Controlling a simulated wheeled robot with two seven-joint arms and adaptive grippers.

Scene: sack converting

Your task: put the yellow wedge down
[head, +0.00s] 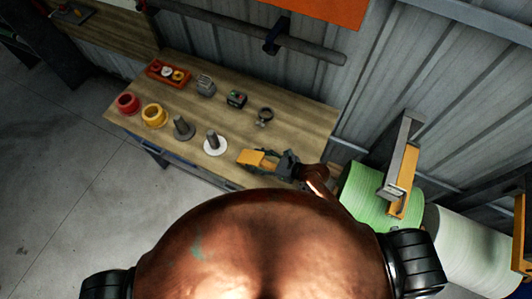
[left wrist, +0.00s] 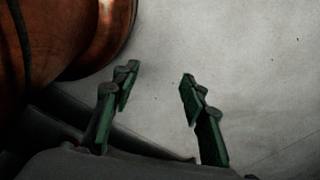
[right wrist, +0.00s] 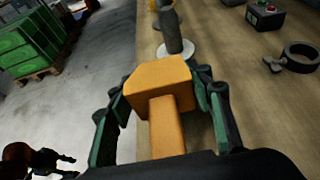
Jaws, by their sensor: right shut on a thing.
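The yellow wedge (head: 252,158) is a yellow-orange block with a narrower bar. It is at the front right of the wooden workbench in the head view. In the right wrist view the wedge (right wrist: 160,86) sits between the fingers of my right gripper (right wrist: 163,95), which is shut on it. In the head view my right gripper (head: 272,160) is over the bench near its front edge. I cannot tell whether the wedge touches the bench top. My left gripper (left wrist: 160,95) is open and empty above the grey floor in the left wrist view.
On the workbench (head: 290,110) stand a grey post on a white disc (head: 214,143), a dark post (head: 182,127), yellow (head: 153,115) and red (head: 127,103) rings, a button box (head: 236,99) and a ring clamp (head: 264,116). A green roll (head: 365,195) is at right.

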